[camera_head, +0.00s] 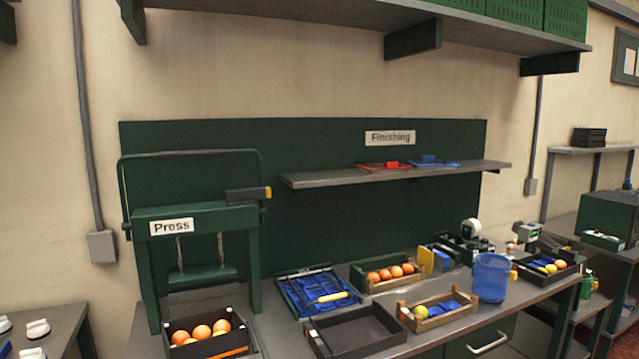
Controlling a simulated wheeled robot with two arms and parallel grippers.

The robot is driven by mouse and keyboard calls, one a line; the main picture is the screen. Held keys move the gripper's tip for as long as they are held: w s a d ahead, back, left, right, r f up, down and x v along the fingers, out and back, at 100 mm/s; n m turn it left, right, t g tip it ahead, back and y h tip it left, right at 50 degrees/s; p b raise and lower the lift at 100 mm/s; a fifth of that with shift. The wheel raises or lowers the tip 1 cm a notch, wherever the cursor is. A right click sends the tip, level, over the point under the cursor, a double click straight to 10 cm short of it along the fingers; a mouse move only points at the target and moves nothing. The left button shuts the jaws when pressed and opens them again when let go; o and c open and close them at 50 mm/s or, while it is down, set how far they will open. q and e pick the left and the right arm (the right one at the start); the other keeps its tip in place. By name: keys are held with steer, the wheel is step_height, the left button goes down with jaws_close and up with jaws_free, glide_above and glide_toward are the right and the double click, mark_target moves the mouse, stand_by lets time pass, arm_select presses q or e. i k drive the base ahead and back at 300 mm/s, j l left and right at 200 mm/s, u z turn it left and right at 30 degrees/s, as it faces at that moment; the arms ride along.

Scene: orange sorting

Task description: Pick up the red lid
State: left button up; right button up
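A flat red lid (375,166) with a small raised handle lies on the narrow grey shelf (335,178) under the "Finishing" sign. A similar blue lid (433,163) lies just to its right on the same shelf. Neither of my grippers shows in the head view, and nothing touches the red lid.
On the workbench below stand a wooden crate of oranges (360,285), an empty black tray (352,333), a smaller wooden crate (440,321) and a blue bin (490,278). The green press (190,216) stands at the left. The space before the shelf is clear.

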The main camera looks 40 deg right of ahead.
mark_target(389, 166)
steer(key=z, duration=1.6)
